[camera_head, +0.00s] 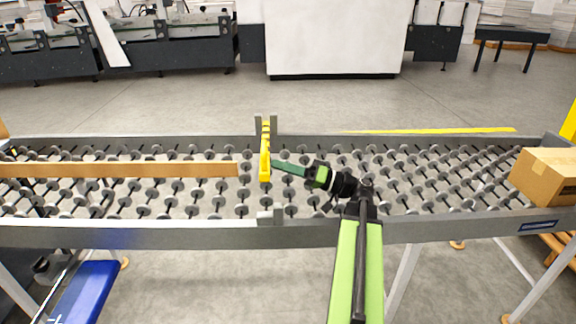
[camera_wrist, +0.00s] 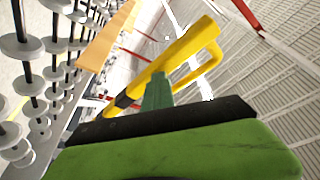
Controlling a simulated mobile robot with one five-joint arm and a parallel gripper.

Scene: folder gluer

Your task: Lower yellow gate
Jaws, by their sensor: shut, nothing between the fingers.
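The yellow gate (camera_head: 265,158) stands over the roller conveyor at its middle, hinged near the grey posts on the far rail. It looks raised and tilted, its near end above the rollers and short of the near-rail bracket (camera_head: 270,214). My gripper (camera_head: 275,165) is shut, its green fingers together and empty, at the right side of the gate. In the wrist view the gate's yellow bar and loop handle (camera_wrist: 182,62) rise just beyond my green fingertips (camera_wrist: 158,80). I cannot tell whether they touch.
The skate-wheel conveyor (camera_head: 440,228) runs left to right. A long wooden guide (camera_head: 120,170) lies left of the gate. A cardboard box (camera_head: 548,175) sits at the right end. A blue object (camera_head: 82,292) is below at the left. Rollers between gate and box are mostly clear.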

